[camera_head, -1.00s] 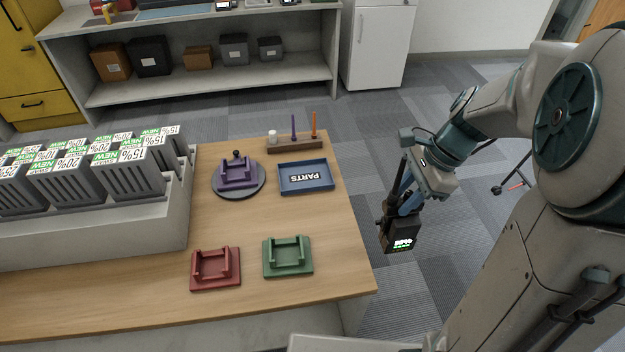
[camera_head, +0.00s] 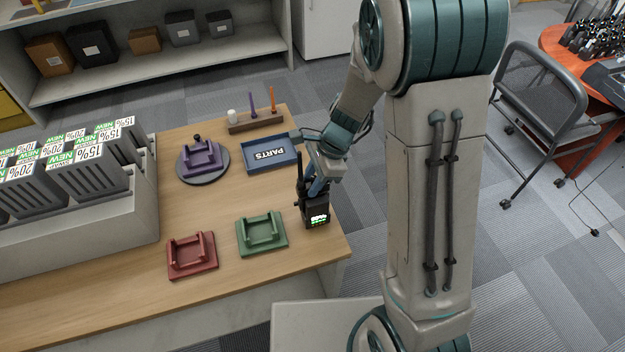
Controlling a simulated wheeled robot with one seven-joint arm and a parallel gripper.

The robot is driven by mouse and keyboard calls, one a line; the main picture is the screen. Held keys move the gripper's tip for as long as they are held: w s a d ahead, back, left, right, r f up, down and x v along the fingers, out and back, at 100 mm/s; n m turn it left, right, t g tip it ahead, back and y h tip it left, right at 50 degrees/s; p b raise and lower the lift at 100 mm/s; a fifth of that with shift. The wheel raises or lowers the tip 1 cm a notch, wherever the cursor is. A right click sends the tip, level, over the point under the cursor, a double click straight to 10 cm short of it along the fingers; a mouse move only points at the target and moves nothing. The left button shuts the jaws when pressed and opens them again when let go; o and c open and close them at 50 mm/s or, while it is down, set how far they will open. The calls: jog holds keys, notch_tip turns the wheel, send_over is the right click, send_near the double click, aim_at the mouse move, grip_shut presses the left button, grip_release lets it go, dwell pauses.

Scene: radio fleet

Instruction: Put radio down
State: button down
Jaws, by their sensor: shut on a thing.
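My gripper (camera_head: 322,180) is shut on a black handheld radio (camera_head: 315,210) with a lit screen and a stubby antenna. The radio hangs upright by the right edge of the wooden table (camera_head: 215,213), just right of the green cradle (camera_head: 262,234). I cannot tell whether its base touches the table. A red cradle (camera_head: 191,256) lies left of the green one. A purple cradle (camera_head: 203,160) sits on a round grey disc (camera_head: 184,173) further back. All three cradles look empty. My gripper hides part of the radio's top.
A blue PARTS tray (camera_head: 284,161) is behind the radio. A wooden holder (camera_head: 257,125) with two upright sticks and a white item stands at the back. Several labelled grey units (camera_head: 75,175) fill the left. A chair (camera_head: 548,105) and red desk (camera_head: 567,160) are at right.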

jog(key=shift+f, duration=0.3)
jog(key=shift+f, duration=0.15)
jog(key=c, duration=1.1)
grip_release()
jog(key=shift+o, duration=0.2)
